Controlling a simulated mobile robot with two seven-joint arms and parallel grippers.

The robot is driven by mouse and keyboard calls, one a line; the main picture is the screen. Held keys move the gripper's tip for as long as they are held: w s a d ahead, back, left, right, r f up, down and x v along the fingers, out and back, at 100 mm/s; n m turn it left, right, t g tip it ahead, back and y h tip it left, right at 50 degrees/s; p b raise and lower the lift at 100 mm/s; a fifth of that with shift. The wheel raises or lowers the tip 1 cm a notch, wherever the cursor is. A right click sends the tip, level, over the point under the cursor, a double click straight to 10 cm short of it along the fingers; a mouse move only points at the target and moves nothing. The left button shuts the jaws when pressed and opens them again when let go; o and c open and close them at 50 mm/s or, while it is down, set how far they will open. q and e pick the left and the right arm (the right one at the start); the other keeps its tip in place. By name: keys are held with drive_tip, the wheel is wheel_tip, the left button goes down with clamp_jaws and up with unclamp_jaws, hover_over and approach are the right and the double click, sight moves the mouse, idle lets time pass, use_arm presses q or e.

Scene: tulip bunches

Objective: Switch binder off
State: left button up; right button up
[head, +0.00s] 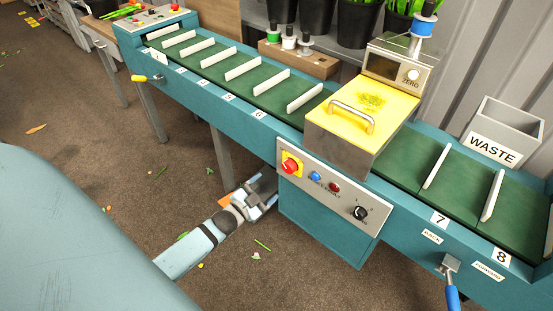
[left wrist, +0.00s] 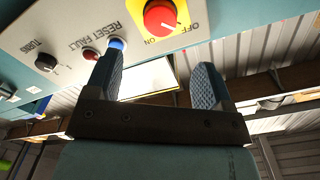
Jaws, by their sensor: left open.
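The binder is the teal machine with a yellow cover (head: 372,105) in the middle of the conveyor. Its grey control panel (head: 328,207) faces front. The red switch (head: 291,166) sits on a yellow plate at the panel's left end; it also shows in the left wrist view (left wrist: 160,17), beside OFF and ON labels. I cannot clearly tell which label it points to. My left gripper (head: 263,190) is open and empty, just left of and below the switch, not touching it. Its fingers show apart in the left wrist view (left wrist: 155,85). My right gripper is not in view.
Right of the switch are a blue reset button (head: 315,176), a red fault button (head: 334,187) and a black turns knob (head: 361,213). A blue-handled lever (head: 451,283) is at lower right. A waste bin (head: 502,130) stands behind the conveyor. Floor at left is mostly clear.

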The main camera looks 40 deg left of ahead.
use_arm(q)
drive_tip(key=s, duration=0.3)
drive_tip(key=shift+s+a, duration=0.15)
drive_tip(key=shift+s, duration=0.15)
idle(0.3)
